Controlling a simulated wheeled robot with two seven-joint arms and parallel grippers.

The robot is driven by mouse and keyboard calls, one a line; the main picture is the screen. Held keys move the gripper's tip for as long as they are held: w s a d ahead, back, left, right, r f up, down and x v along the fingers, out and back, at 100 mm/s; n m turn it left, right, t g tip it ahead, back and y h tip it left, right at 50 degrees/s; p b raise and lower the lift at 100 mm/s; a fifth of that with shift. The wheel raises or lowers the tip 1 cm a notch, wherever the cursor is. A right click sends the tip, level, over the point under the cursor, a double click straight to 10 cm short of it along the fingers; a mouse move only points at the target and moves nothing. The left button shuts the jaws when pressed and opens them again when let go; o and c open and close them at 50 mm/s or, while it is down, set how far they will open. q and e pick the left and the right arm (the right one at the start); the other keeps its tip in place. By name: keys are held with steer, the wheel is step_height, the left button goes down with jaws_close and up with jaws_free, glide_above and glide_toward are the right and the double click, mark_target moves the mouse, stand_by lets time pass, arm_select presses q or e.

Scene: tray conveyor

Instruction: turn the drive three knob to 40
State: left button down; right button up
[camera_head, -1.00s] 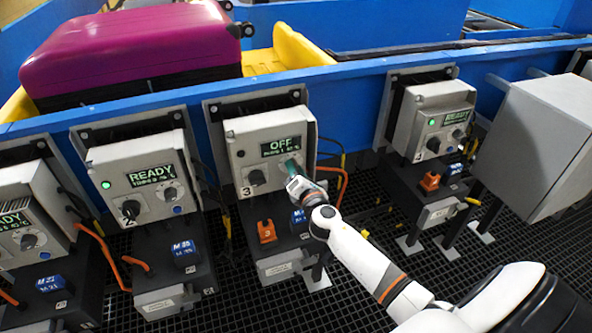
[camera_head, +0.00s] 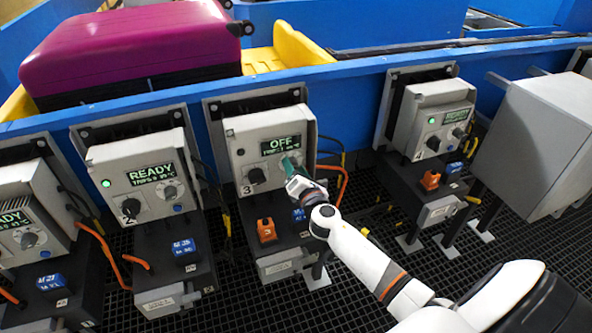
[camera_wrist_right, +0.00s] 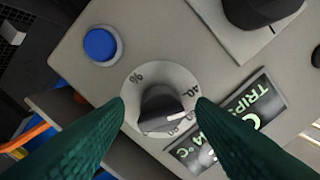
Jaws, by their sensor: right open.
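The drive three box (camera_head: 231,131) has a display (camera_head: 283,146) reading OFF and a large dark selector below it. Its small drive knob (camera_wrist_right: 160,104) is dark with a white pointer line and sits on a pale round dial marked with a % sign and numbers, 40 among them. The pointer aims right, just below the 40 mark. My right gripper (camera_head: 287,168) is at this dial, and in the right wrist view its green fingers (camera_wrist_right: 160,112) are open on either side of the knob. I cannot tell whether they touch it. My left gripper is not in view.
A blue button (camera_wrist_right: 100,45) lies beside the dial. An orange block (camera_head: 266,230) is on the stand below. Drive two's box (camera_head: 105,160) is to the left and drive four's box (camera_head: 404,115) to the right. A magenta suitcase (camera_head: 130,50) lies behind the blue rail.

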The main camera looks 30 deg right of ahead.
steer(key=b+v, duration=0.1)
steer(key=v, duration=1.1)
